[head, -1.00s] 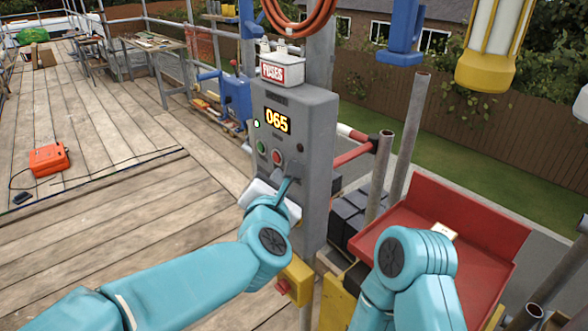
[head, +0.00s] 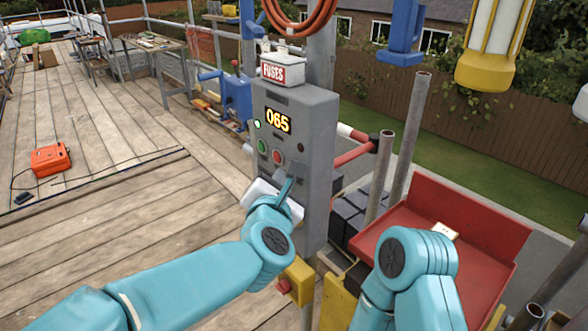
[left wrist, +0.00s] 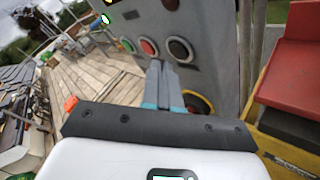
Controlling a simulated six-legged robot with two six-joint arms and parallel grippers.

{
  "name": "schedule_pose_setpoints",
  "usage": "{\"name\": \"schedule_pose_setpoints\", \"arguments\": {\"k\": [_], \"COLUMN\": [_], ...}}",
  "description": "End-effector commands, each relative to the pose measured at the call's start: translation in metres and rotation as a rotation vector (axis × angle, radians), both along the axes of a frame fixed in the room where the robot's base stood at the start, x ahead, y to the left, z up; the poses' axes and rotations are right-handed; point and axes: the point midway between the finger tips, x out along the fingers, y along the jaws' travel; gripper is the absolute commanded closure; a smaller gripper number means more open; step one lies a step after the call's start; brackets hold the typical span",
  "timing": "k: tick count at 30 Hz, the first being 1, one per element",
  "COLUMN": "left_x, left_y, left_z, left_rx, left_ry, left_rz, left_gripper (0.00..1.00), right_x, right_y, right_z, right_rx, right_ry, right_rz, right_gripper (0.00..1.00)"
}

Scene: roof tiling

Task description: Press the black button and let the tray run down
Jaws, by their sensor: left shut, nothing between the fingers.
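A grey control box (head: 290,125) with a lit display reading 065 stands on a post. It carries a green button (head: 262,146) and a red button (head: 278,157). The black button (left wrist: 180,49) shows in the left wrist view, right of the red one; in the head view my gripper largely covers its area. My left gripper (head: 289,182) is shut and empty, its fingertips at the box face. In the left wrist view the fingertips (left wrist: 159,64) appear just below and left of the black button; I cannot tell whether they touch. The red tray (head: 480,240) is at the right.
A white fuse box (head: 282,68) is on top of the control box. Scaffold tubes (head: 408,135) stand between box and tray. An orange case (head: 50,160) lies on the open plank deck at left.

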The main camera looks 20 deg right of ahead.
Motion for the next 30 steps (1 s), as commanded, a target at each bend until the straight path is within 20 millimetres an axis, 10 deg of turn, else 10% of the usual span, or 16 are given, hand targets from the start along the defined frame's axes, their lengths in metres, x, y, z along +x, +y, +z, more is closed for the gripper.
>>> {"name": "schedule_pose_setpoints", "arguments": {"k": [30], "left_x": [0.0029], "left_y": [-0.0077], "left_z": [0.0003], "left_rx": [0.0], "left_ry": [0.0], "left_rz": [0.0], "left_gripper": [1.0], "right_x": [0.0], "right_y": [0.0], "right_z": [-0.0002], "right_rx": [0.0], "right_ry": [0.0], "right_rz": [0.0], "right_gripper": [0.57]}}
